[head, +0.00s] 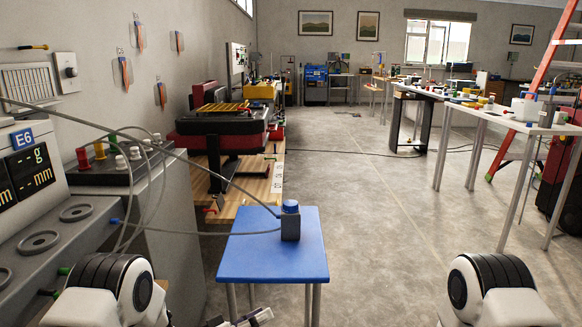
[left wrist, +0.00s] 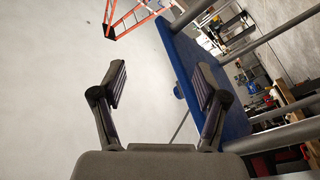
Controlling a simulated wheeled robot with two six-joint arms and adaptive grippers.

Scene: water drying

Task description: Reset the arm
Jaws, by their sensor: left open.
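My left gripper (head: 256,317) shows only in part at the bottom edge of the head view, low in front of the small blue table (head: 262,262). In the left wrist view my left gripper (left wrist: 161,80) is open, its two dark fingers spread apart with nothing between them. The blue table (left wrist: 205,52) shows there as a slanted slab behind the finger on the right. Of my right arm only a white and black link shows at the lower right of the head view; its gripper is out of view.
A grey block with a blue top (head: 290,222) stands on the blue table, with a thin cable running to it from the left. A grey machine (head: 40,220) with dials stands at left. A long table (head: 500,122) and an orange ladder (head: 549,67) are at right. The middle floor is clear.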

